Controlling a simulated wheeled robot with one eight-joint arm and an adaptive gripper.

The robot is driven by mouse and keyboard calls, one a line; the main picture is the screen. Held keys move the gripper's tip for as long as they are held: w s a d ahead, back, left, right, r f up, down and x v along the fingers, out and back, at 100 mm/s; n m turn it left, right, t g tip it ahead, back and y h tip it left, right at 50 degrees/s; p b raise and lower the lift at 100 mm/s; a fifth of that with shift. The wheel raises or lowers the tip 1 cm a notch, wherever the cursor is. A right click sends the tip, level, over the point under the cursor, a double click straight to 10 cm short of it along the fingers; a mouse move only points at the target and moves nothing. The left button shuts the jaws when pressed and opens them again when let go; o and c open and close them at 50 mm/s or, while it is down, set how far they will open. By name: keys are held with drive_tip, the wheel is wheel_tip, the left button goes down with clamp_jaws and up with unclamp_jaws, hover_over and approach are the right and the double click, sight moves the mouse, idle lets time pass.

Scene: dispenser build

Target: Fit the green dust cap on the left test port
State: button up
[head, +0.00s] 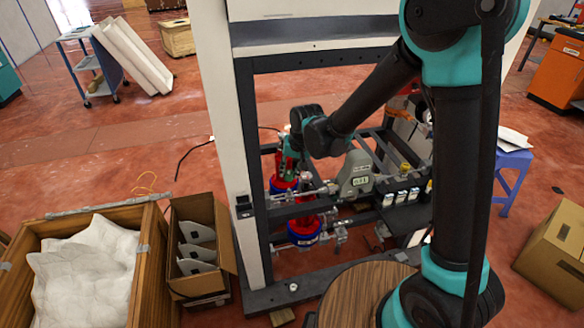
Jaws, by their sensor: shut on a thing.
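My gripper (286,170) reaches down inside the dark machine frame, beside its left upright, at the upper red and blue part (284,184). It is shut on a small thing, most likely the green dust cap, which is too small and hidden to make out. A second red and blue part (304,238) sits lower and nearer. I cannot make out the left test port or whether the gripper touches it.
A grey gauge with a display (357,175) stands right of my gripper, beside several small modules (402,196). The frame's white left upright (228,130) is close by. A wooden crate (148,262) and an open cardboard box (222,240) stand at front left.

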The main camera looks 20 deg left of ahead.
sight(290, 190)
drive_tip(key=shift+f, duration=2.15)
drive_tip(key=shift+f, duration=1.5)
drive_tip(key=o, duration=1.5)
drive_tip(key=shift+c, duration=0.2)
drive_tip(key=shift+r, duration=3.05)
drive_tip(key=shift+d, duration=0.1)
